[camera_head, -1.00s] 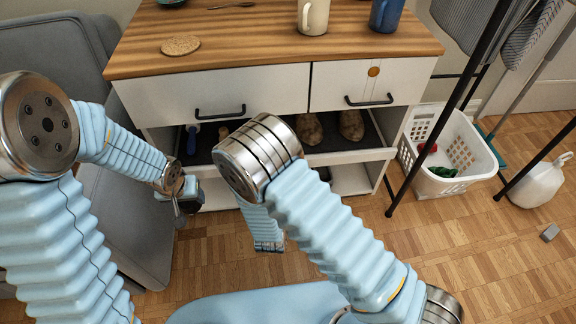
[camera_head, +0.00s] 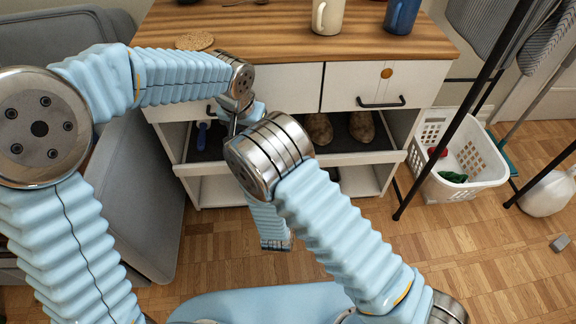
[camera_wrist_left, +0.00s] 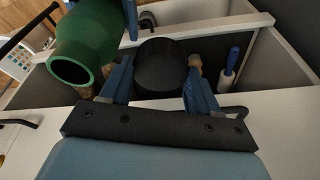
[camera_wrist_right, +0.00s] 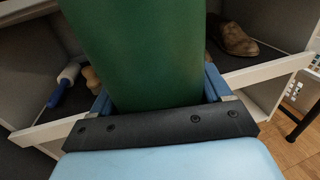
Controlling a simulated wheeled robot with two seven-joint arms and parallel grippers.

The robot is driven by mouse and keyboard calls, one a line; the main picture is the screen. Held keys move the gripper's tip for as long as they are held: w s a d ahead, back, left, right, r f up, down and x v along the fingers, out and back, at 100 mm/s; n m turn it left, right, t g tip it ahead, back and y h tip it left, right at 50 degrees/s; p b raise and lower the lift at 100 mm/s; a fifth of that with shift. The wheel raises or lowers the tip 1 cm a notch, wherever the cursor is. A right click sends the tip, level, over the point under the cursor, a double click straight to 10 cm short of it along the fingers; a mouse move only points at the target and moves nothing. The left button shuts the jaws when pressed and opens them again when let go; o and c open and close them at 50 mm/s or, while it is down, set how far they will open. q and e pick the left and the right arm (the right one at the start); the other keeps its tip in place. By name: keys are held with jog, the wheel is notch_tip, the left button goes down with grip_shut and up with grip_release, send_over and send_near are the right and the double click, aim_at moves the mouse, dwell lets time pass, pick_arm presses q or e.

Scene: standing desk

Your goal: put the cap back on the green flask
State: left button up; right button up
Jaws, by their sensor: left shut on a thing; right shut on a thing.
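The black cap (camera_wrist_left: 160,62) is between the fingers of my left gripper (camera_wrist_left: 160,72), which is shut on it. The green flask (camera_wrist_right: 145,50) fills the middle of the right wrist view, and my right gripper (camera_wrist_right: 158,88) is shut around its body. In the left wrist view the flask (camera_wrist_left: 98,35) shows its open, uncapped mouth, tilted toward the camera. The cap is apart from the mouth, to its right in that view. In the head view my arms hide the flask and the cap.
The desk (camera_head: 270,42) stands ahead, holding a cork coaster (camera_head: 194,41), a white mug (camera_head: 328,15) and a blue mug (camera_head: 402,14). Its open shelf holds brown shoes (camera_head: 361,126) and a blue-handled roller (camera_head: 201,136). A white basket (camera_head: 480,175) stands right of it.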

pick_arm(q)
jog(key=s+d+r+m+h, duration=0.1)
jog(key=s+d+r+m, duration=0.1)
jog(key=d+r, duration=0.6)
jog(key=shift+s+d+r, duration=0.15)
jog(key=shift+s+d, duration=0.2)
jog(key=shift+d, duration=0.05)
jog(key=shift+f, duration=2.05)
jog(key=shift+f, duration=0.8)
jog(key=shift+f, duration=0.55)
jog(key=m+g, duration=0.1)
jog(key=m, duration=0.6)
jog(key=m+g, duration=0.2)
jog(key=m, duration=0.6)
jog(key=m+g, duration=0.2)
jog(key=m, duration=0.6)
jog(key=shift+w+f, duration=0.1)
jog(key=shift+w, duration=0.25)
